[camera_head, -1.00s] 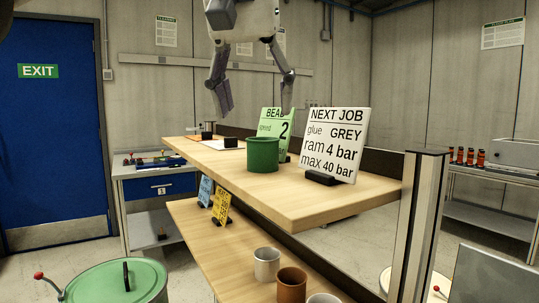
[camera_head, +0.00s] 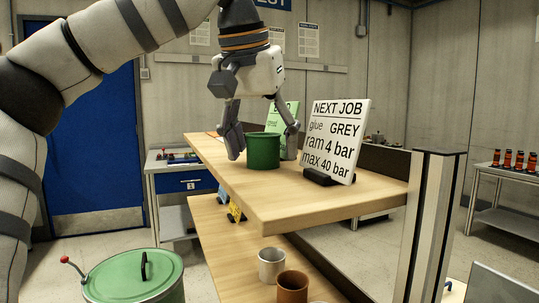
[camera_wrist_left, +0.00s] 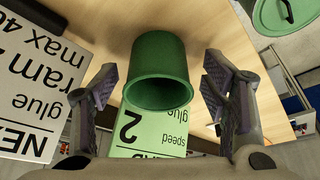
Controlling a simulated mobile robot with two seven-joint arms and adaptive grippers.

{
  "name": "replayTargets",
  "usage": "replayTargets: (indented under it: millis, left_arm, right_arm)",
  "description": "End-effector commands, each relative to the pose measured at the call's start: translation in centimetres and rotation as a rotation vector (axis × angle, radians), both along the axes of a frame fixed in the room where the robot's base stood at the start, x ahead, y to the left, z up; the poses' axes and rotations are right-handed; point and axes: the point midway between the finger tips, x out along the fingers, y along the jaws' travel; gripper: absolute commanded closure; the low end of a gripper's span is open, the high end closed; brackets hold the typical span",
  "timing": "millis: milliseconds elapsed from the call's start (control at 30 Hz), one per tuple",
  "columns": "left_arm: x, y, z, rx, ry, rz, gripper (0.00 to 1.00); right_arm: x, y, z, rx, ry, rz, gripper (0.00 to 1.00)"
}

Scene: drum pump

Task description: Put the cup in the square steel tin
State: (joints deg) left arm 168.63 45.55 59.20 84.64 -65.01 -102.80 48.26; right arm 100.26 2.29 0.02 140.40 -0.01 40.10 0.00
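A green cup (camera_head: 263,151) stands upright on the upper wooden shelf. My left gripper (camera_head: 262,143) is open, its fingers pointing down, one on each side of the green cup's upper part. In the left wrist view the green cup (camera_wrist_left: 158,72) sits between the two spread fingers (camera_wrist_left: 160,88), with gaps visible on both sides. A grey cup (camera_head: 271,266) and a brown cup (camera_head: 292,287) stand on the lower shelf. I cannot see a square steel tin in these views. My right gripper is not in view.
A white NEXT JOB sign (camera_head: 335,138) stands close to the right of the green cup, with a green card (camera_head: 285,118) behind. A metal post (camera_head: 425,225) rises at the shelf's right end. A green-lidded drum (camera_head: 134,275) is lower left. The front of the upper shelf (camera_head: 290,195) is clear.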

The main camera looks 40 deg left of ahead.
Motion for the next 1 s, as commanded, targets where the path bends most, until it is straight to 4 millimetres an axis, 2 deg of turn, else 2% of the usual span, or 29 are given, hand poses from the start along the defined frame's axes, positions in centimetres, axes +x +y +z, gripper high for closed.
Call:
replayTargets:
  millis: [33,200,267,300,567,667,833,1000]
  left_arm:
    - [0.0,0.0,0.1,0.000,-0.001,0.000,0.42]
    - [0.0,0.0,0.1,0.000,0.000,0.000,0.80]
    - [0.0,0.0,0.1,0.000,0.000,0.000,0.81]
    - [0.0,0.0,0.1,0.000,0.000,0.000,0.85]
    - [0.0,0.0,0.6,0.000,-0.002,0.001,0.85]
    - [-0.1,-0.1,2.1,0.000,-0.006,0.001,0.85]
    - [-0.3,-0.1,5.7,0.001,-0.011,0.004,0.85]
    - [0.0,0.0,8.3,0.001,-0.004,0.004,0.85]
  right_arm:
    - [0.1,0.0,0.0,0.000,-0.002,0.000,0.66]
    - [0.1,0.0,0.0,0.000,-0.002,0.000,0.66]
    - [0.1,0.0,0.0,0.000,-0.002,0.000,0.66]
    - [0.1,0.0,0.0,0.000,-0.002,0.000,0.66]
    - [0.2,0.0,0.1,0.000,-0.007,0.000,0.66]
    - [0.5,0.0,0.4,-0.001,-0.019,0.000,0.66]
    - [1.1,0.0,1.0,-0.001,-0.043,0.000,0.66]
    - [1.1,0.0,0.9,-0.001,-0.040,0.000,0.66]
